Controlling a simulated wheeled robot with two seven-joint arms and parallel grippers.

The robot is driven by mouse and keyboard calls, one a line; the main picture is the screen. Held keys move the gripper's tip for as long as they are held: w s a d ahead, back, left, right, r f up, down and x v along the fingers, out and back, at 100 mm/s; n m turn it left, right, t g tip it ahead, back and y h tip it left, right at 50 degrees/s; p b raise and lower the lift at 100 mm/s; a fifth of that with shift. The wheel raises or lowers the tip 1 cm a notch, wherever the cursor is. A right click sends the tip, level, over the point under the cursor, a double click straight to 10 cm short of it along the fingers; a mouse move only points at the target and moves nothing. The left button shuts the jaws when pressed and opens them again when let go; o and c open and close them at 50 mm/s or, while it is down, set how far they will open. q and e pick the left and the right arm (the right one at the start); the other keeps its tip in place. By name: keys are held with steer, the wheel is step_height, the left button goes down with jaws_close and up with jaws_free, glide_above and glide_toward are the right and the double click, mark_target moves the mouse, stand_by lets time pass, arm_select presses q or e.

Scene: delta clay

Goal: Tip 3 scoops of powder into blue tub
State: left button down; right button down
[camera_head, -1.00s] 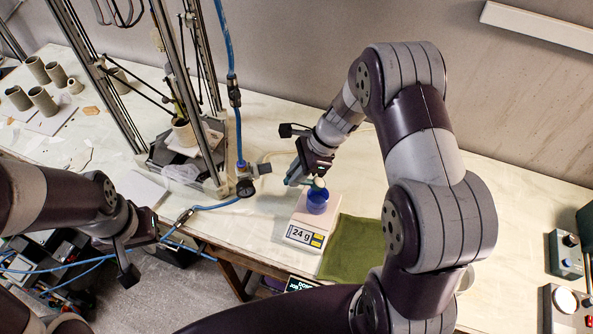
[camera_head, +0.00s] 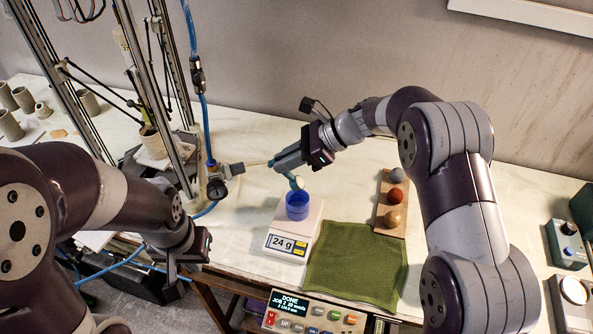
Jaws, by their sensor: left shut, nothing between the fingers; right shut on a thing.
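The blue tub (camera_head: 297,207) stands upright on a white scale (camera_head: 291,243) whose display reads 24 g. Its contents cannot be made out. My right gripper (camera_head: 281,165) is shut on a scoop (camera_head: 298,183) with a teal handle and a pale bowl. The bowl is just above the tub's rim, apart from it as far as I can see. Whether powder is in the bowl is unclear. My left gripper (camera_head: 168,268) is shut and empty, low at the left by the table's front edge, well away from the tub.
A green cloth (camera_head: 356,262) lies right of the scale. A wooden board (camera_head: 383,205) with three balls is behind it. A control panel (camera_head: 315,312) showing DONE is at the front. A metal-framed machine (camera_head: 133,80) and grey pots (camera_head: 10,125) stand left.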

steer(key=shift+w+d+f+y+b, duration=0.1)
steer(key=shift+d+f+y+b, duration=0.15)
steer(key=shift+y+b, duration=0.1)
steer(key=shift+s+d+r+m+t+y+b, duration=0.1)
steer(key=shift+d+r+m+t+y+b, duration=0.05)
steer(key=shift+d+m+t+y+b, duration=0.35)
steer(key=shift+s+d+r+m+t+y+b, duration=0.15)
steer(key=shift+d+m+t+y+b, duration=0.2)
steer(key=shift+d+t+b, duration=0.2)
steer(key=shift+d+r+m+t+y+b, duration=0.1)
steer(key=shift+d+m+t+y+b, duration=0.4)
steer(key=shift+t, duration=0.35)
steer(key=shift+a+r, duration=0.15)
steer(key=shift+r, duration=0.05)
